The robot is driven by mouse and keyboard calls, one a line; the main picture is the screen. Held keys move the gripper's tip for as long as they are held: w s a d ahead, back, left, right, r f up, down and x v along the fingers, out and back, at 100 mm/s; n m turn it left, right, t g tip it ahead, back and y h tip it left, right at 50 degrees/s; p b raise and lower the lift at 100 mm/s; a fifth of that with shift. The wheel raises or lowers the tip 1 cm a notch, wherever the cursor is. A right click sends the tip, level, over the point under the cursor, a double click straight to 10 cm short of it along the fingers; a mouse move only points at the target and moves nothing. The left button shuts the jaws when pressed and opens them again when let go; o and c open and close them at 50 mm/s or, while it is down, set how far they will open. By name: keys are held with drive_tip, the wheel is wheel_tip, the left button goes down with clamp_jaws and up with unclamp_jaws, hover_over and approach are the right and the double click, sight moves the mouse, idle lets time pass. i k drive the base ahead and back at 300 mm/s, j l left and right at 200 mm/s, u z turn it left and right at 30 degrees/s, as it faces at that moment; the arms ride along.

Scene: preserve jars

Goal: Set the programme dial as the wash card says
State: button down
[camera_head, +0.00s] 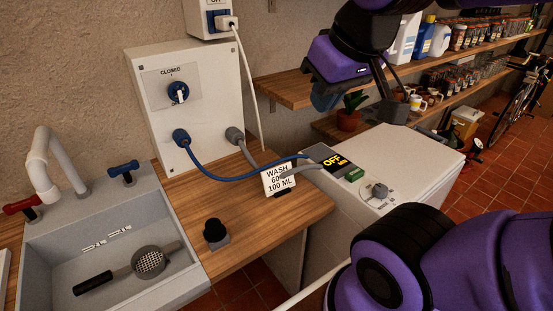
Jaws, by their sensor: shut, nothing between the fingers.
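The wash card (279,179) stands on the wooden counter by the washing machine. It reads "WASH", a line that looks like "60" and is partly covered by a grey hose, and "100 ML". The programme dial (376,191) is a pale round knob on the white washing machine (425,150); its marks are too small to read. The machine's black display (334,160) shows "OFF" in yellow, with a green button (355,174) beside it. My gripper (392,114) is shut and empty, above the back of the machine, apart from the dial.
A black knob (215,232) stands on the counter (250,215), right of the sink (50,255). Shelves (285,90) and a potted plant (349,115) are behind.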

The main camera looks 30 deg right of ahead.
sight(379, 191)
drive_tip(key=k+j+z, duration=0.1)
drive_tip(key=z, duration=0.4)
drive_tip(key=k+z, duration=0.25)
drive_tip(key=z, duration=0.2)
drive_tip(key=k+z, duration=0.2)
drive_tip(key=z, duration=0.3)
